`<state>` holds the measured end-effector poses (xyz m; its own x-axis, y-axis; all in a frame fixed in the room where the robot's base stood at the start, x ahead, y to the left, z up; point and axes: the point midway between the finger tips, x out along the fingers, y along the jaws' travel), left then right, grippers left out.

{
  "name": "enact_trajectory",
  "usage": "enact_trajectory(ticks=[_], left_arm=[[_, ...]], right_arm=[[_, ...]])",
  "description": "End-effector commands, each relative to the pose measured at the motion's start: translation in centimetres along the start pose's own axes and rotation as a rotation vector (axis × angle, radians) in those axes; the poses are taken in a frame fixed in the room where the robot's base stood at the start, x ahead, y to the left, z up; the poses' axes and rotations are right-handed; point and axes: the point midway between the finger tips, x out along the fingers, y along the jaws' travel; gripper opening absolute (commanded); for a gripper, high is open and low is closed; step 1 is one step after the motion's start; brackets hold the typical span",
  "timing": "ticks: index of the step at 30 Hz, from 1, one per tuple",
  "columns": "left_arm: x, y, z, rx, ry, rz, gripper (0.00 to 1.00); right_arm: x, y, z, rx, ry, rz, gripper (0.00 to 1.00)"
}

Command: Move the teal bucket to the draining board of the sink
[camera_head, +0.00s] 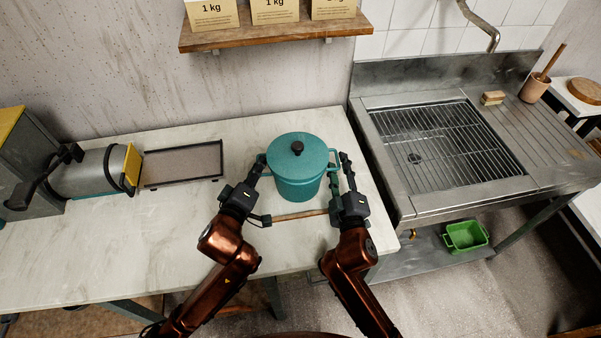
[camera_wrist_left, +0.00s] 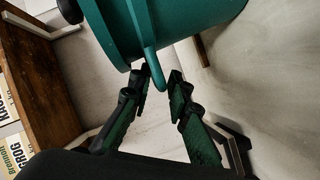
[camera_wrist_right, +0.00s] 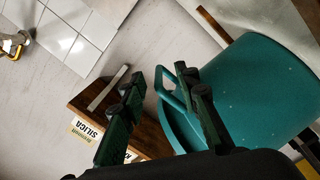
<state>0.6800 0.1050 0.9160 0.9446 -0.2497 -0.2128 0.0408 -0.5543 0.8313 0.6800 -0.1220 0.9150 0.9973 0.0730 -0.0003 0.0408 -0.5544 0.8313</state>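The teal bucket (camera_head: 297,178) has a lid with a dark knob and a loop handle on each side. It stands upright on the pale worktop, left of the sink. My left gripper (camera_head: 258,165) is open at its left handle; in the left wrist view that handle (camera_wrist_left: 157,75) lies between the parted fingers. My right gripper (camera_head: 345,163) is open at the right handle; in the right wrist view that handle (camera_wrist_right: 170,90) shows between the spread fingers. I cannot tell whether any finger touches. The ribbed draining board (camera_head: 537,128) is the sink's right part.
The metal sink (camera_head: 400,196) has a raised rim and a wire grid (camera_head: 445,150) over its basin. A sponge or brush (camera_head: 493,98) and a pot with a stick (camera_head: 534,90) stand at the draining board's back. A wooden rod (camera_head: 298,215) lies before the bucket. A shelf (camera_head: 275,34) hangs behind.

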Motion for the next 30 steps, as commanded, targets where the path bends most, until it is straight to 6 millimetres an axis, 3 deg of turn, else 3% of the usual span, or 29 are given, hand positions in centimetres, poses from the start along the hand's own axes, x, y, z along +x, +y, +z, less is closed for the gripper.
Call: enact_trajectory(ticks=[2, 9, 15, 30], left_arm=[[0.0, 0.04, 0.03, 0.0, -0.001, 0.001, 0.16], [0.0, 0.04, 0.05, 0.0, -0.001, 0.001, 0.0], [-0.01, 0.01, 0.05, 0.0, -0.001, 0.0, 0.0], [-0.02, -0.03, 0.05, 0.002, -0.001, -0.001, 0.0]], right_arm=[[-0.02, 0.02, 0.04, 0.0, -0.001, 0.0, 0.29], [-0.04, 0.03, 0.06, -0.001, -0.001, 0.001, 0.12], [-0.04, 0.11, 0.01, 0.0, 0.0, 0.002, 0.0], [-0.04, 0.25, -0.06, 0.001, 0.001, 0.004, 0.0]])
